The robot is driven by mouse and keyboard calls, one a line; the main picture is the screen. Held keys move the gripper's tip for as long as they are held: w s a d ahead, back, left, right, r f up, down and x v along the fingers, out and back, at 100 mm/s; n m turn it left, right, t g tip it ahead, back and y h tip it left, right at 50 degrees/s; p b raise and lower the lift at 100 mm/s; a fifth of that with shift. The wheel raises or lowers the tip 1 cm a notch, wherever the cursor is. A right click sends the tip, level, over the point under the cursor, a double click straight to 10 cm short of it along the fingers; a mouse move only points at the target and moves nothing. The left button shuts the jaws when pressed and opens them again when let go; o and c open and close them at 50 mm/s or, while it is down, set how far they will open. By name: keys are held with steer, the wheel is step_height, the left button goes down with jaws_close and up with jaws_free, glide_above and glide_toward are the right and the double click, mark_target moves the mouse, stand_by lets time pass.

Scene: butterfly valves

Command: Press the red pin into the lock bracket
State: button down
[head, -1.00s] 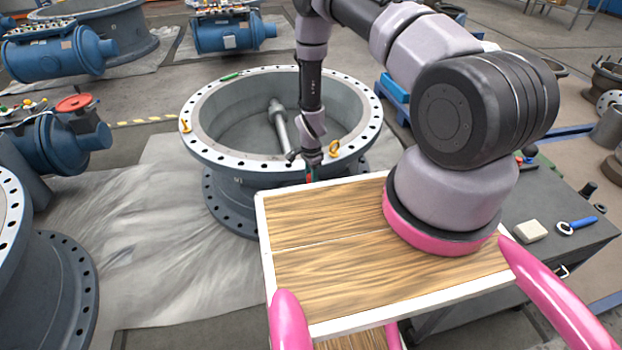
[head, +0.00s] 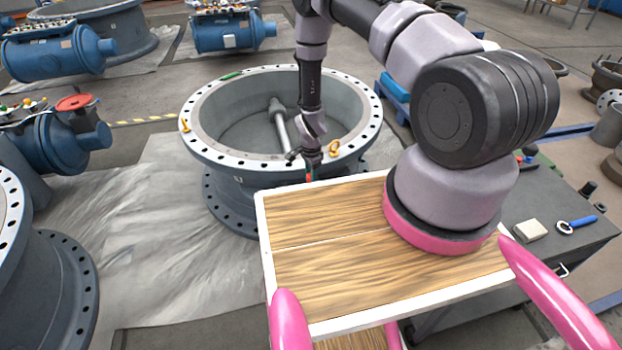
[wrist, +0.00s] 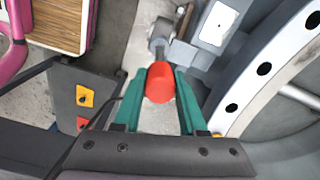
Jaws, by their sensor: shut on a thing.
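The red pin (wrist: 160,84) sits between the two teal fingers of my gripper (wrist: 160,92) in the wrist view. My gripper is shut on it, with a finger against each side. In the head view, my gripper hangs at the near rim of the big valve, and the pin (head: 309,177) shows as a small red spot below it. A grey metal bracket with a round end (wrist: 161,40), which looks like the lock bracket, lies just beyond the pin in the wrist view. I cannot tell whether the pin touches it. The bracket is hidden in the head view.
The valve's flange (head: 215,155) with bolt holes and yellow eyebolts (head: 334,147) is close to my gripper. A grey box with a yellow and a red patch (wrist: 85,97) is at left in the wrist view. Blue actuators (head: 60,50) stand back left. A grey bench (head: 560,250) is right.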

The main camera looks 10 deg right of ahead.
steer(key=shift+f, duration=0.85)
stand_by(0.7)
steer(key=shift+f, duration=5.35)
jaws_free()
steer(key=shift+r, duration=3)
